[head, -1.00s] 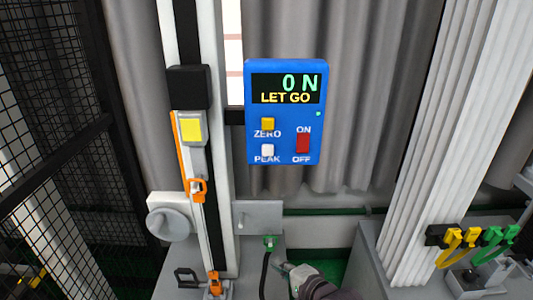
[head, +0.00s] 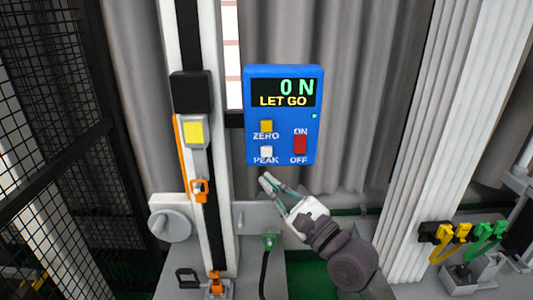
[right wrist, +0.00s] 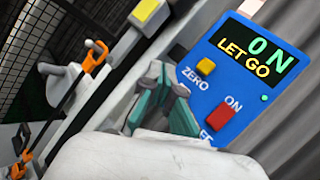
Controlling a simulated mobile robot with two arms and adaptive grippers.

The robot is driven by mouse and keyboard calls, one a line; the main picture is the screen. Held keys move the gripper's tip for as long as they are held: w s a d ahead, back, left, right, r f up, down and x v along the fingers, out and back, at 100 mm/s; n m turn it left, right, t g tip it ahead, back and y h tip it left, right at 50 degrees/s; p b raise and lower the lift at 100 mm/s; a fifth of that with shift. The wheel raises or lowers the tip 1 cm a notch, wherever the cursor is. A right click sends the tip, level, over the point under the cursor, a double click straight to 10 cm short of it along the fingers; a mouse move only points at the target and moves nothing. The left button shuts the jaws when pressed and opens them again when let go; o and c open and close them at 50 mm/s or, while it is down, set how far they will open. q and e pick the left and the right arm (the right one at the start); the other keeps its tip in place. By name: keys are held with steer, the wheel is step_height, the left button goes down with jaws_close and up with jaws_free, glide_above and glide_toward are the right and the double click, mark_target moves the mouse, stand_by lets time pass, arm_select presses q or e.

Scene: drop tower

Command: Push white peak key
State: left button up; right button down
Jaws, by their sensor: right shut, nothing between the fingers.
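The white PEAK key (head: 266,151) is at the lower left of the blue meter box (head: 309,130), below the yellow ZERO key (head: 266,126) and left of the red ON/OFF switch (head: 300,144). The meter's display reads "0 N" and "LET GO". My right gripper (head: 266,180) is shut and empty, its tips just below the PEAK label, pointing up and left. In the right wrist view its fingers (right wrist: 165,92) cover the PEAK key and most of its label. I cannot tell how far the tips stand from the box. My left gripper is not in view.
A drop column with a black block (head: 190,91) and orange clips (head: 200,190) stands left of the meter. A grey knob (head: 171,225) is lower left. A white post rises at right, near yellow and green clips (head: 487,240). Grey curtain hangs behind.

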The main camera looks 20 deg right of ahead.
mark_target(267, 151)
steer(key=w+b, duration=0.1)
steer(key=w, duration=0.1)
steer(key=w+d+b, duration=0.1)
steer(key=w, duration=0.2)
steer(key=w+d+b, duration=0.1)
steer(key=w+b, duration=0.1)
steer(key=w, duration=0.1)
steer(key=shift+w+d, duration=0.25)
steer(key=shift+w, duration=0.2)
stand_by(1.3)
steer(key=shift+w+d, duration=0.1)
steer(key=shift+w, duration=0.1)
